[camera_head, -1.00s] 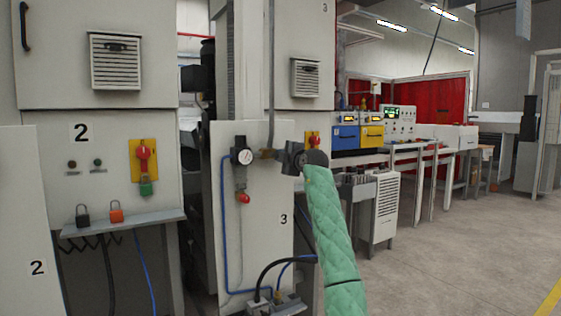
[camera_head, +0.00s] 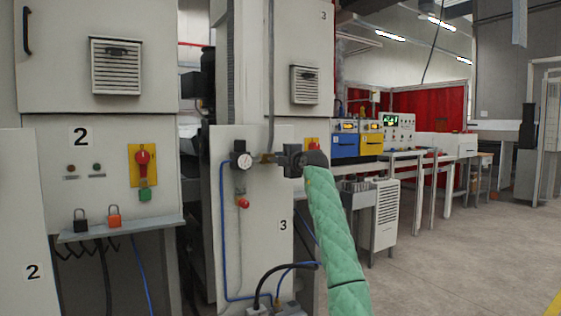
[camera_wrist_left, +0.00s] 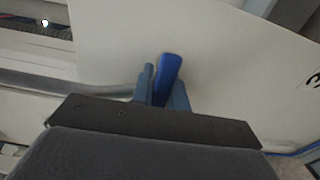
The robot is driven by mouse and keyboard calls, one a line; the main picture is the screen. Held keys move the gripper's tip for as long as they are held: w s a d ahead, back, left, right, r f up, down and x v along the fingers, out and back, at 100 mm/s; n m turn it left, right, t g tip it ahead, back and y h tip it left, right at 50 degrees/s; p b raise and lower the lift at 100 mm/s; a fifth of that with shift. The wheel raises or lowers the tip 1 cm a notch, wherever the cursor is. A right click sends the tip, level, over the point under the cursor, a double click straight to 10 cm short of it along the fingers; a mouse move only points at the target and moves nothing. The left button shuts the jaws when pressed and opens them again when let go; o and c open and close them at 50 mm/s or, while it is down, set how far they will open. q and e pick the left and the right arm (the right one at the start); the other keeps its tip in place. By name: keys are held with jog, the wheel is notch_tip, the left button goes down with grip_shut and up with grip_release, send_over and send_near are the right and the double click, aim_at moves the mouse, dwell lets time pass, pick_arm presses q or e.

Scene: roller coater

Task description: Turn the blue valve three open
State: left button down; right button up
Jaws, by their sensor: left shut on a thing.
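The blue valve handle (camera_wrist_left: 168,76) stands between the two fingers of my left gripper (camera_wrist_left: 161,95) in the left wrist view. The fingers are shut on it. In the head view my left gripper (camera_head: 280,159) is at the pipe on the panel marked 3 (camera_head: 261,245), just right of the pressure gauge (camera_head: 244,160). My gripper hides the valve there, so I cannot tell how far it is turned. My right gripper is not in view.
A regulator with a red knob (camera_head: 243,202) hangs below the gauge. Left, the panel marked 2 has a red switch (camera_head: 142,158) and a shelf (camera_head: 120,229) with padlocks. A grey vented cabinet (camera_head: 385,215) stands to the right. The floor (camera_head: 470,255) at right is clear.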

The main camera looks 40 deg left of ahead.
pick_arm(q)
jog(key=shift+f, duration=0.15)
jog(key=c, duration=1.4)
grip_release()
jog(key=shift+s, duration=0.1)
jog(key=shift+v, duration=3.85)
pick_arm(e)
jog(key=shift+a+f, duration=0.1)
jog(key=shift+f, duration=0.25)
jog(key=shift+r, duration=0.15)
